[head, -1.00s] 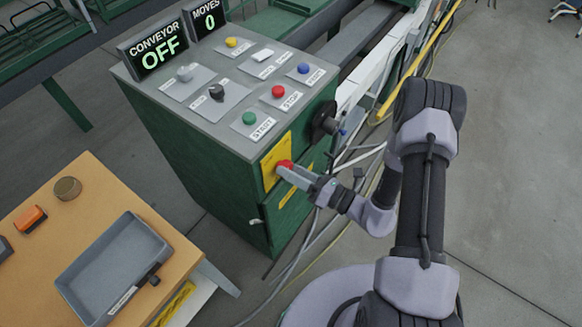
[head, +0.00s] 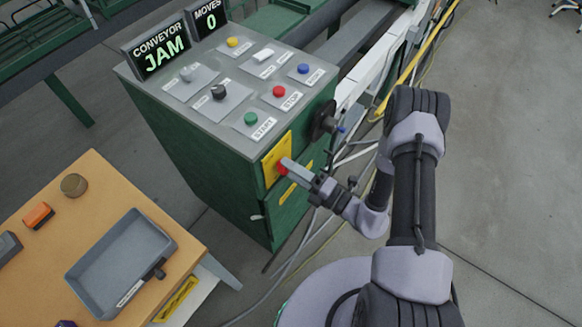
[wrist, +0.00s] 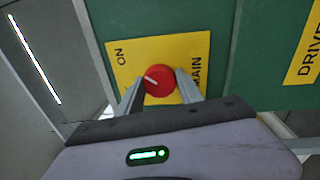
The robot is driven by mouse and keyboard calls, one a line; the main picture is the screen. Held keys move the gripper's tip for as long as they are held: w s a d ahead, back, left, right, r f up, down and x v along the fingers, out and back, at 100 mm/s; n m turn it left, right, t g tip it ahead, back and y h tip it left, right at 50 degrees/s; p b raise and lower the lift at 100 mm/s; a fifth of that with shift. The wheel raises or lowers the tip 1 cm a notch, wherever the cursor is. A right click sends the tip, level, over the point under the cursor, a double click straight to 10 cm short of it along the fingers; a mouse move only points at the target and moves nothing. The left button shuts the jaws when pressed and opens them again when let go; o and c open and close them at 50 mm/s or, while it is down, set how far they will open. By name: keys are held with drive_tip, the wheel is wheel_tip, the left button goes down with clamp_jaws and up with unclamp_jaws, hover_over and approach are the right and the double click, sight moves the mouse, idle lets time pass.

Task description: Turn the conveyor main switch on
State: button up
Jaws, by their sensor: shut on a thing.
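The main switch is a red rotary knob (wrist: 159,81) on a yellow plate (wrist: 190,50) marked "ON" and "MAIN" in the wrist view. The white line on the knob is tilted and points toward the "ON" side. In the head view the knob (head: 282,168) is on the front of the green cabinet (head: 190,140). My gripper (wrist: 159,86) is shut on the knob, one finger on each side; it also shows in the head view (head: 290,166). The conveyor display (head: 160,50) reads "JAM", and the moves display (head: 208,18) reads "0".
The cabinet top carries a green start button (head: 251,118), a red stop button (head: 279,91), a blue button (head: 303,69) and other controls. A black side handle (head: 325,122) is near my gripper. A wooden table (head: 110,185) with a grey tray (head: 120,262) stands at left.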

drive_tip(key=shift+m, duration=0.3)
drive_tip(key=o, duration=1.4)
drive_tip(key=p+v, duration=0.3)
drive_tip(key=v, duration=1.4)
drive_tip(key=shift+s, duration=0.2)
drive_tip(key=shift+d, duration=0.2)
